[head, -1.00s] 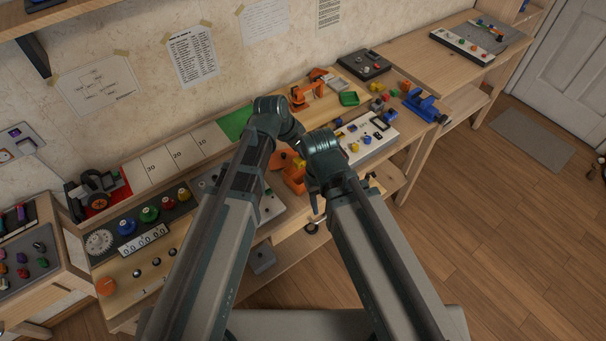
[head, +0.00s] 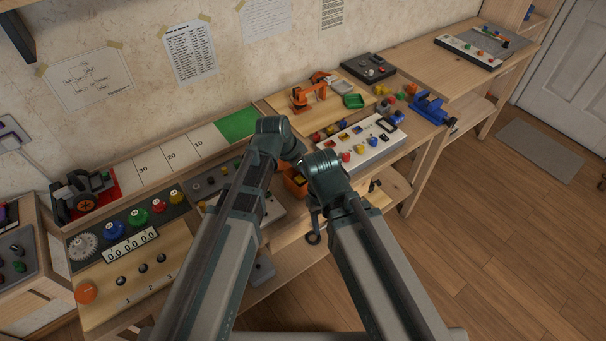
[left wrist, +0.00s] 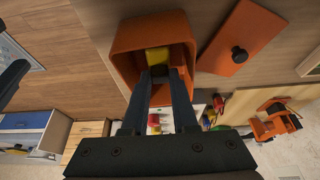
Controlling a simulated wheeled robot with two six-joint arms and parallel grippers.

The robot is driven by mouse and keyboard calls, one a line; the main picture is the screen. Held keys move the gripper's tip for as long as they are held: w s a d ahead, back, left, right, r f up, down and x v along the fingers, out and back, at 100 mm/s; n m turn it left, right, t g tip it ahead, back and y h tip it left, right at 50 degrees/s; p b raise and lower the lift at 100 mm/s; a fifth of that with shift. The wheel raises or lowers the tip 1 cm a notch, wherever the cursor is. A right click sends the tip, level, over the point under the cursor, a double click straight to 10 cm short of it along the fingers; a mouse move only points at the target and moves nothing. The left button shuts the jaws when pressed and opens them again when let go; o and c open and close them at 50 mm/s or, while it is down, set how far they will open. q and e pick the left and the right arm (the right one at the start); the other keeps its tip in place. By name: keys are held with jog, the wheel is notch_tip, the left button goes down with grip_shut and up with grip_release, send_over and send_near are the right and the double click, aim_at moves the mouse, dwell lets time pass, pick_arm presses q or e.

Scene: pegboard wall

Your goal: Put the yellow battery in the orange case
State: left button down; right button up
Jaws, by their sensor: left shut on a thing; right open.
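The orange case (left wrist: 124,68) is an open-topped box that shows large in the left wrist view; a small part of it (head: 292,187) shows between my arms in the head view. My left gripper (left wrist: 160,75) is shut on the yellow battery (left wrist: 157,54), which has a dark end. The battery and fingertips are within the outline of the case's opening; how deep they reach, I cannot tell. The left fingers are hidden behind my arms in the head view. My right gripper (head: 314,226) is open and empty, pointing down just in front of the case.
An orange lid (left wrist: 244,35) with a black knob lies beside the case. A white panel (head: 360,145) with coloured pieces stands to the right, near a blue vise (head: 430,107). A grey panel (head: 205,187) lies to the left. The bench's front edge is close to my arms.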

pick_arm(q)
jog(key=shift+r, duration=0.1)
jog(key=c, duration=0.7)
grip_release()
jog(key=shift+p+v, duration=0.8)
jog(key=p+v, duration=1)
jog(key=v, duration=0.1)
jog(key=s+n+g+y, duration=0.1)
jog(key=s+n, duration=0.1)
jog(key=s, duration=0.2)
jog(key=s+a+f+n+g+y, duration=0.1)
jog(key=s+n+y, duration=0.1)
jog(key=s, duration=0.3)
jog(key=s+a+f+n+g+y, duration=0.1)
jog(key=s+n+y, duration=0.1)
jog(key=s, duration=0.3)
jog(key=shift+n, duration=0.5)
